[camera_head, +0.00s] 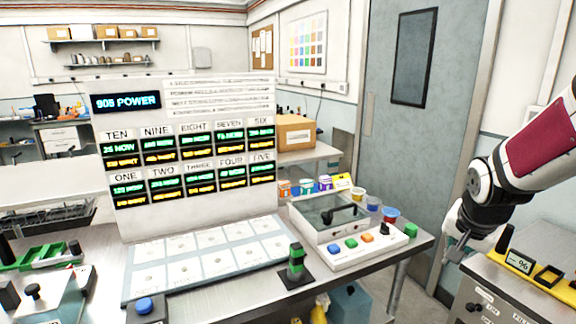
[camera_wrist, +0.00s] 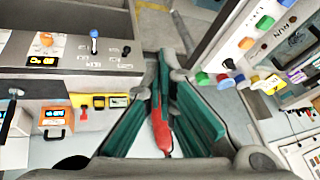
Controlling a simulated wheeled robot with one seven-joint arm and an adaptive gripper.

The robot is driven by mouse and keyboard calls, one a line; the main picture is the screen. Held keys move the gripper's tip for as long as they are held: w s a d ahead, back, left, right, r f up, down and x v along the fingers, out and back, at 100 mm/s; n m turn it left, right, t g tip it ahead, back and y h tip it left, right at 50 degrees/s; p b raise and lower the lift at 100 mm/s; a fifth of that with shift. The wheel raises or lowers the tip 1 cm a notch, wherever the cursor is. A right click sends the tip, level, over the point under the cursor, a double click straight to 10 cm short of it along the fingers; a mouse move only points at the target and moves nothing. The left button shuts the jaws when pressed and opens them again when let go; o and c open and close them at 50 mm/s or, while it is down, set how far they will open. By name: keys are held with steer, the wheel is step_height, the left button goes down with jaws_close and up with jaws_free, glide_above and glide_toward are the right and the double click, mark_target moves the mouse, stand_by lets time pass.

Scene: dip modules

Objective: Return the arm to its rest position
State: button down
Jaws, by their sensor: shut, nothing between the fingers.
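My arm (camera_head: 520,150) reaches in from the right edge in the head view, clear of the test bench. My gripper (camera_head: 457,250) hangs at its end, near the left edge of the grey cabinet (camera_head: 520,295). In the wrist view my gripper (camera_wrist: 168,72) shows its green-padded fingers drawn toward each other at the tips, shut with nothing held. A red-handled tool (camera_wrist: 160,122) shows beyond the fingers, not gripped. How far below them it lies I cannot tell.
The bench carries a display panel (camera_head: 125,101), a pale ten-place plate (camera_head: 150,279), a green-and-black post (camera_head: 296,262) and a button box (camera_head: 352,246). Small paint-like cups (camera_head: 358,194) stand behind the box. A grey door (camera_head: 405,150) stands behind. Floor shows between bench and cabinet.

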steer(key=s+a+r+n+y, duration=0.1)
steer(key=s+a+r+n, duration=0.3)
steer(key=s+a, duration=0.4)
steer(key=s+a+r+n+y, duration=0.1)
steer(key=s+a+r+n, duration=0.4)
steer(key=s, duration=0.8)
steer(key=a+n, duration=0.1)
steer(key=a, duration=0.2)
steer(key=shift+s, duration=0.4)
steer(key=shift+d, duration=0.1)
